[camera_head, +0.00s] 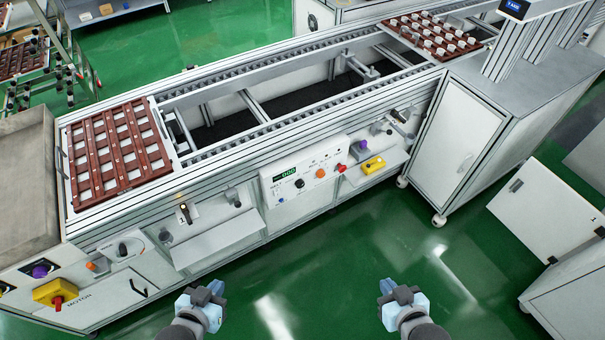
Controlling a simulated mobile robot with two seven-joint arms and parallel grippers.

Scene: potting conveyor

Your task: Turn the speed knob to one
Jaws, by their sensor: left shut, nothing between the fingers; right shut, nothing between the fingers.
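A white control panel (309,176) is set in the front of the conveyor at the middle of the view. It carries a small green digital display (286,174) and a black knob (300,184) just below and right of it, which looks like the speed knob. The knob's pointer and scale are too small to read. My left gripper (214,287) is shut and empty, over the green floor, below and left of the panel. My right gripper (386,288) is shut and empty over the floor, below and right of the panel. Both are well apart from the knob.
An orange button (320,173) and a red button (341,168) sit right of the knob. A yellow-and-red motor switch (56,293) is at lower left. Brown trays (118,150) rest on the conveyor. The floor before the panel is clear.

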